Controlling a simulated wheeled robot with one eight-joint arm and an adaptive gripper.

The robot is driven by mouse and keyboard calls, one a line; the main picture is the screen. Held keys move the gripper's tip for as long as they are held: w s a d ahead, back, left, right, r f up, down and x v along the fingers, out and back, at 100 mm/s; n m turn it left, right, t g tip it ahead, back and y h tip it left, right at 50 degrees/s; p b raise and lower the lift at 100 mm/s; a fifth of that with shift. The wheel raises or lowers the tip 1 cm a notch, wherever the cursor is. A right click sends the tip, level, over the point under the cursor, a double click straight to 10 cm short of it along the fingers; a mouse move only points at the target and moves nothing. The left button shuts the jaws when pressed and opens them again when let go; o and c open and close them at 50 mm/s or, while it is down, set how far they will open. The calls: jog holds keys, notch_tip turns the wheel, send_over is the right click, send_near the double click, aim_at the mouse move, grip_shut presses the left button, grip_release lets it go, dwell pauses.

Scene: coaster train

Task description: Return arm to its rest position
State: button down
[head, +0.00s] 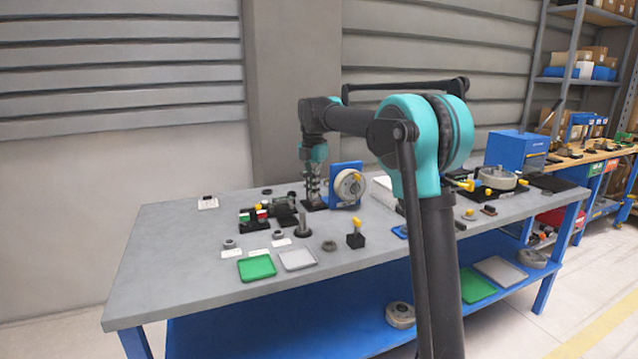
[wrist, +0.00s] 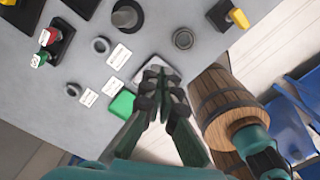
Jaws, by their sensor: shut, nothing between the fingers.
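My arm shows in the head view, raised from its column, with its forearm reaching left over the grey workbench (head: 160,260) and its wrist bent down. My gripper (head: 312,188) points down toward the bench's back half, left of a blue stand with a pale wheel (head: 349,186). In the wrist view my gripper (wrist: 163,83) is shut, its fingertips together with nothing between them. The fingers overlap the pale tray (wrist: 145,72) beside the green tray (wrist: 122,103) in that view. The height of the fingertips above the bench is hard to tell.
On the bench are a green tray (head: 257,268), a grey tray (head: 298,259), a black block with a yellow knob (head: 356,235) and a grey post (head: 302,226). A blue box (head: 516,150) stands at the far right. The bench's left front is clear.

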jog(key=s+d+f+m+t, duration=0.2)
jog(key=s+d+f+m, duration=0.9)
jog(key=s+d+m, duration=0.25)
jog(key=s+d+f+m+t, duration=0.1)
jog(key=s+d+f+m, duration=0.2)
jog(key=s+f+m, duration=0.4)
jog(key=s+d+f+m+t, duration=0.1)
jog(key=s+d+f+m, duration=0.3)
jog(key=s, duration=0.9)
notch_tip(320, 180, down, 4)
jog(key=m, duration=0.4)
jog(key=shift+s+d+r, duration=0.2)
jog(key=shift+s+d, duration=0.05)
jog(key=shift+s, duration=0.1)
